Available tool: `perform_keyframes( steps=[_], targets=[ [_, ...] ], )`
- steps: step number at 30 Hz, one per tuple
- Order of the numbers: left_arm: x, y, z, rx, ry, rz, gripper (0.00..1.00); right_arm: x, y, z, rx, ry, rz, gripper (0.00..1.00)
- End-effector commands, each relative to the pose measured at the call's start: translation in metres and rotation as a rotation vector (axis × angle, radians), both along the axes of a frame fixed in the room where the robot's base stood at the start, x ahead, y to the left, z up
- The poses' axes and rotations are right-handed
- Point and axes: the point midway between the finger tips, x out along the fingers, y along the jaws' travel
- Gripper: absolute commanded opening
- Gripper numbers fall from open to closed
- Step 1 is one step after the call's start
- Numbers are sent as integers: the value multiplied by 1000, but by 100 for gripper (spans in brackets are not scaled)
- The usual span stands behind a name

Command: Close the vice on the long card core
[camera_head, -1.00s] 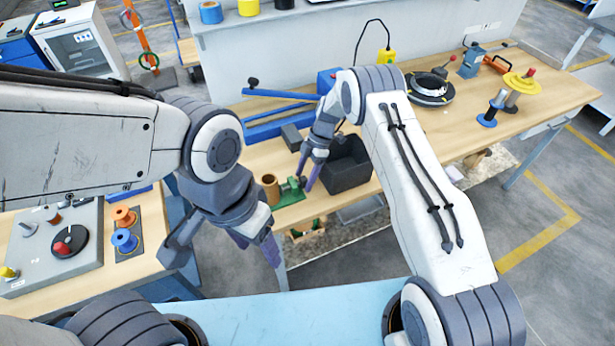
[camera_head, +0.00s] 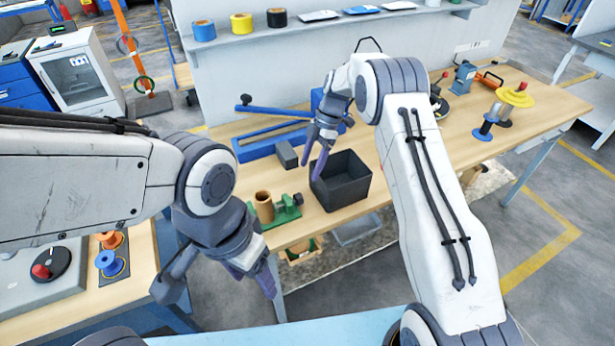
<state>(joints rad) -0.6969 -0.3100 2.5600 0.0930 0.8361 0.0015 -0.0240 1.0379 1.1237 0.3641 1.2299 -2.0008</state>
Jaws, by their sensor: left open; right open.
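The green vice (camera_head: 288,212) sits on the front edge of the back bench. The brown card core (camera_head: 264,207), a hollow upright tube, stands at its left end; I cannot tell whether the jaws touch it. A small dark knob (camera_head: 298,198) shows at the vice's right end. My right gripper (camera_head: 315,170) is open and empty, above and behind the vice, between a grey block and the black bin; it is apart from the vice. My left gripper (camera_head: 257,283) is open and empty, low in front of the bench, with its fingers partly overlapping each other in view.
The black bin (camera_head: 341,196) stands right of the vice. A grey block (camera_head: 286,155) and a blue long-armed tool (camera_head: 270,142) lie behind it. Blue and orange spools (camera_head: 109,263) stand on the left bench. Other spools (camera_head: 487,124) are at the right.

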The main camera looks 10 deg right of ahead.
Motion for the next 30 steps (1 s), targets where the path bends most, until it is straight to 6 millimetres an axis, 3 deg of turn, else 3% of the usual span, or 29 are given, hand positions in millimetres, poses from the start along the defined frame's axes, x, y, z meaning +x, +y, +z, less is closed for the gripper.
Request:
perform_keyframes(
  steps=[11, 14, 17, 24, 30],
  targets=[
    [0, 0, -6, 0, 0, 0, 62, 0, 0, 0, -8, -8, 1, 76],
    [0, 0, -25, 0, 0, 0, 62, -2, 4, -3, -44, -44, 3, 76],
    [0, 0, -58, 0, 0, -1, 62, -8, 10, -6, -107, -117, 5, 76],
    [0, 0, -125, 0, 0, -2, 62, -36, 21, -3, -230, -336, 8, 76],
    [0, 0, -145, 0, 0, -2, 62, -52, 25, 3, -261, -437, 11, 76]
  ],
)
